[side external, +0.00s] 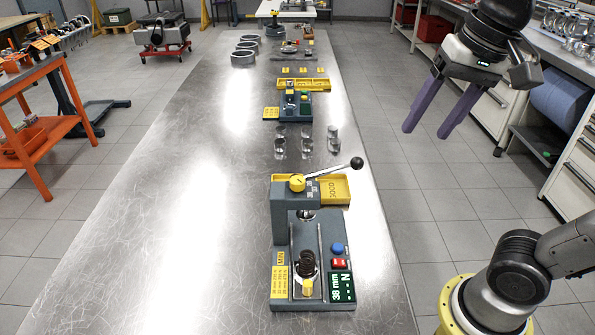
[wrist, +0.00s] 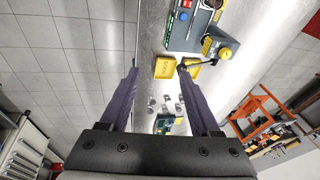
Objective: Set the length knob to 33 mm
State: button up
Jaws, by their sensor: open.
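The grey tester (side external: 283,213) stands on the bench, with a round yellow knob (side external: 297,183) on its head and a blue knob (side external: 337,248) near its display; no readable label tells which is the length knob. The display (side external: 341,288) reads 38 mm, with dashes before N. A dark coil spring (side external: 306,266) stands at the tester's front. In the wrist view the yellow knob (wrist: 225,53) and the blue knob (wrist: 184,16) both show. My gripper (side external: 425,133) is open and empty, high and to the right of the tester, apart from it; its purple fingers point down.
A lever with a black ball (side external: 357,163) sticks out right from the tester's head, over a yellow tray (side external: 335,189). A red button (side external: 339,263) sits beside the display. Metal cylinders (side external: 306,140) and a second fixture (side external: 287,104) stand behind. The bench's left side is clear.

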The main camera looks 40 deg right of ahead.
jog(key=w+a+r+m+g, duration=0.1)
jog(key=w+a+r+m, duration=0.15)
jog(key=w+r, duration=0.2)
jog(key=g, duration=0.2)
send_over(297, 179)
notch_tip(297, 179, down, 2)
jog(key=shift+n, duration=0.35)
notch_tip(297, 179, down, 14)
jog(key=shift+s+f, duration=0.1)
grip_shut()
